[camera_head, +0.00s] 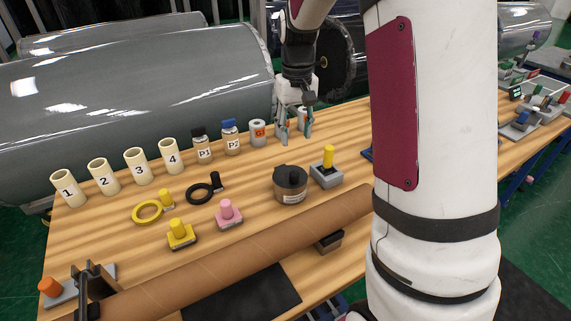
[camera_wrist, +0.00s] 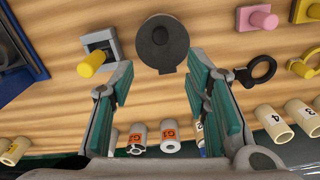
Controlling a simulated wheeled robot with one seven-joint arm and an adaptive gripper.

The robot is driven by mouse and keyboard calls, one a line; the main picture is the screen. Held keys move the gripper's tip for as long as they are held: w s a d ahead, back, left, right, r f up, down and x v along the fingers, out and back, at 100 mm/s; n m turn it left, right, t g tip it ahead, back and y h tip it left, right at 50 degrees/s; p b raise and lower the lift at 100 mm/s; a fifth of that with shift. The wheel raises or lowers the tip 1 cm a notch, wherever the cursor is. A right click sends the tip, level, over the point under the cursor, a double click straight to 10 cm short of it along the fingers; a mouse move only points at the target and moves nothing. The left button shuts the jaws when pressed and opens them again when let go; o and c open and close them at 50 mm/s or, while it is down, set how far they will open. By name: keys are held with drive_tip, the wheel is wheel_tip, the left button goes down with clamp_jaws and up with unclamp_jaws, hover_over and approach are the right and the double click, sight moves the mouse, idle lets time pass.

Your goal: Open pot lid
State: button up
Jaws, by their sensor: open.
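My gripper (camera_head: 295,132) is open and empty, above the back part of the table, behind the pot in the head view. Its teal-padded fingers (camera_wrist: 160,88) are spread wide in the wrist view.
A grey block with a yellow peg (camera_head: 328,168) stands right beside the pot. A pink peg block (camera_head: 228,214) and black ring (camera_head: 200,194) lie to the left. Cans (camera_head: 258,133) and numbered cups (camera_head: 168,155) line the back. A brown tube (camera_head: 240,254) lies across the front.

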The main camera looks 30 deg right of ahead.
sight(294, 172)
wheel_tip(294, 172, down, 14)
drive_tip(key=shift+r+p, duration=0.1)
drive_tip(key=shift+p, duration=0.45)
clamp_jaws()
